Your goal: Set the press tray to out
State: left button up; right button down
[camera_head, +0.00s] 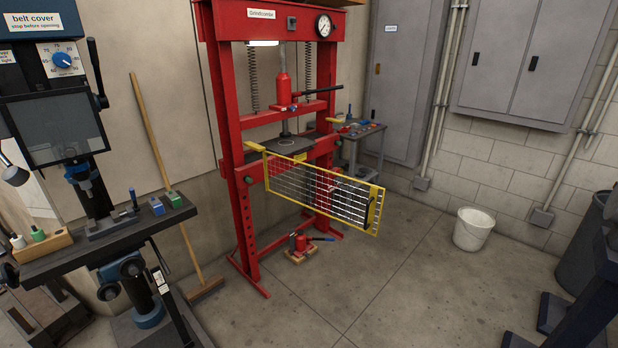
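A red shop press (241,130) stands upright near the middle of the head view, against the wall. A dark flat plate (305,140) lies at bed height between its posts, under the ram, with a round disc on it. I cannot tell for sure whether this plate is the press tray or how far out it stands. A yellow-framed mesh guard (318,193) hangs in front of the bed and hides part of the lower press. Neither of my grippers is in view.
A drill press with a table (100,246) stands at the left, with a broom (165,180) beside it. A red jack (300,242) sits on the floor at the press foot. A white bucket (473,230) stands at the right. The floor in front of the press is mostly clear.

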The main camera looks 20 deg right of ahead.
aim_at(287, 145)
jog(key=i+l, duration=0.8)
